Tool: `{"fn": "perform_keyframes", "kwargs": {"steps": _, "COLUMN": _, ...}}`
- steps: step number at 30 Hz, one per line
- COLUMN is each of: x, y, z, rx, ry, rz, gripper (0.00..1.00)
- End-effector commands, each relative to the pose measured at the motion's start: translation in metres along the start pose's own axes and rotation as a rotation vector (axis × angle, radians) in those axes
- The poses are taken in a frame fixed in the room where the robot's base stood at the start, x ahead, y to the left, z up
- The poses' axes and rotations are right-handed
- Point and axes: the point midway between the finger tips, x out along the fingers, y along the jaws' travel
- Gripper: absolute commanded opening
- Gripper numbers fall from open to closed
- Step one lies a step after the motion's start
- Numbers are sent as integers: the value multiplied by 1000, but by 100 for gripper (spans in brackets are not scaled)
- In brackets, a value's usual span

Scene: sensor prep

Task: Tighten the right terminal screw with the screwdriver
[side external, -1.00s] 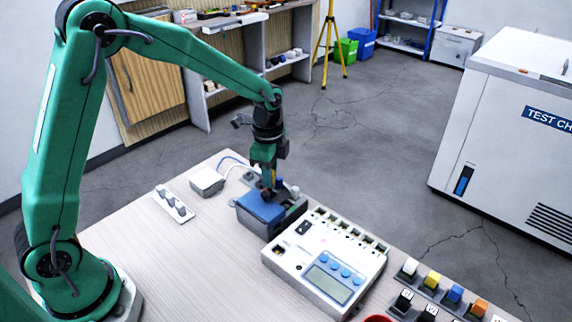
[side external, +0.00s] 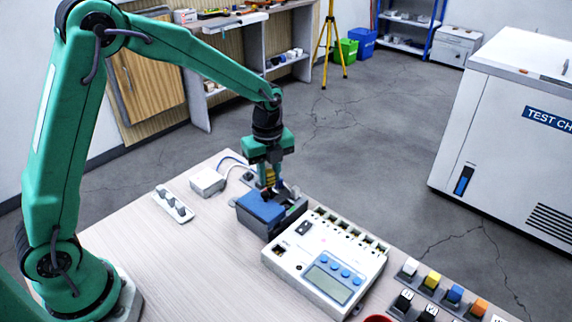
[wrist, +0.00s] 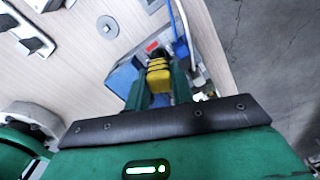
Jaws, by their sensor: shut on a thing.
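My gripper (side external: 269,176) points down over the blue block (side external: 262,207) near the far edge of the table. It is shut on a yellow-and-black handle, which I take to be the screwdriver (wrist: 158,76). The yellow handle also shows between the fingers in the side view (side external: 270,180). In the wrist view the blue block (wrist: 122,78) lies beyond and left of the handle, with a small red patch beside it. The screwdriver's tip and the terminal screws cannot be made out. I cannot tell whether the tip touches anything.
A white meter box (side external: 326,262) with a screen and blue buttons stands right of the blue block. Coloured blocks (side external: 455,294) stand at lower right. The table's front left is clear.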

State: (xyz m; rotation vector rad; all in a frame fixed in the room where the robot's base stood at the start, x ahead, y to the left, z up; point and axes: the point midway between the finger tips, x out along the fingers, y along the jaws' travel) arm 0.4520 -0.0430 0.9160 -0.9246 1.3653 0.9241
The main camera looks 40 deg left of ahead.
Motion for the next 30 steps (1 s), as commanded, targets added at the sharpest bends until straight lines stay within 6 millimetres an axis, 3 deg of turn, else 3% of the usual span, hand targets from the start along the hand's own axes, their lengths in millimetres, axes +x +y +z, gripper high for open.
{"fn": "perform_keyframes", "kwargs": {"steps": 30, "x": 3, "y": 1, "z": 0, "rx": 744, "ry": 2, "rz": 3, "gripper": 0}}
